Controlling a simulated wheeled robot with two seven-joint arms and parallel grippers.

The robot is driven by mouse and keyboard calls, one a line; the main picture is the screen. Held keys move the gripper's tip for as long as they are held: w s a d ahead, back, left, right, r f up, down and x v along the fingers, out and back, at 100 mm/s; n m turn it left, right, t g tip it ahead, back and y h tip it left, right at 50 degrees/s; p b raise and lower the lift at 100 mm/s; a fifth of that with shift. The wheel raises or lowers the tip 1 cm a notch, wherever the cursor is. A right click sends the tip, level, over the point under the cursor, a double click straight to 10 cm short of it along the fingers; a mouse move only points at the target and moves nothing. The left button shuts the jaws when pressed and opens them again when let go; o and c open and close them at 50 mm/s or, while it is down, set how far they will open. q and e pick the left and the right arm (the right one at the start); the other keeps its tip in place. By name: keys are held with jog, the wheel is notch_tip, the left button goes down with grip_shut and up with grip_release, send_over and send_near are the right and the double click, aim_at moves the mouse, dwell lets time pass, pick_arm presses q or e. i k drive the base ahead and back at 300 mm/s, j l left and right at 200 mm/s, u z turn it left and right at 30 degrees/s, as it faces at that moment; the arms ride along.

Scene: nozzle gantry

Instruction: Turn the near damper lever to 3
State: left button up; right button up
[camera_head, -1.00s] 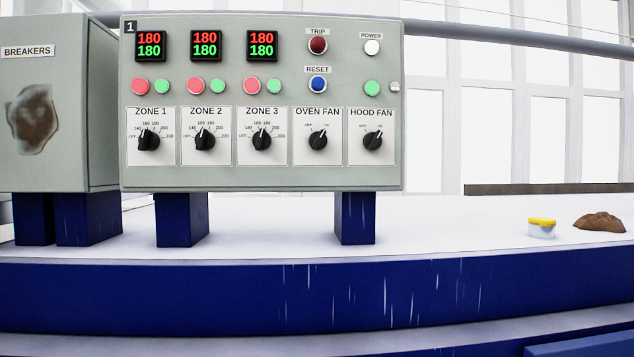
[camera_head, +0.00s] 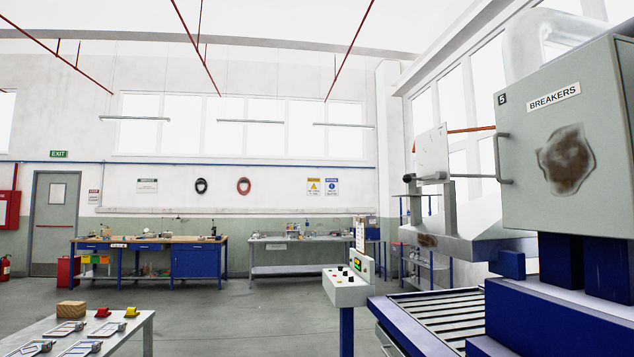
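No damper lever can be made out for certain in the head view. A pale plate (camera_head: 433,152) stands upright above a sloped grey metal housing (camera_head: 470,232) at the right. No numbered damper scale is readable. Neither of my grippers is in view.
The grey breaker cabinet (camera_head: 575,110), marked 5, fills the right side. A roller conveyor (camera_head: 440,315) lies below it, beside a control pedestal (camera_head: 345,290). A table (camera_head: 135,330) with small parts stands front left. Workbenches (camera_head: 150,240) line the back wall. Grey floor between is clear.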

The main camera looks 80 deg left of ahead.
aim_at(439, 174)
jog(key=u, duration=1.95)
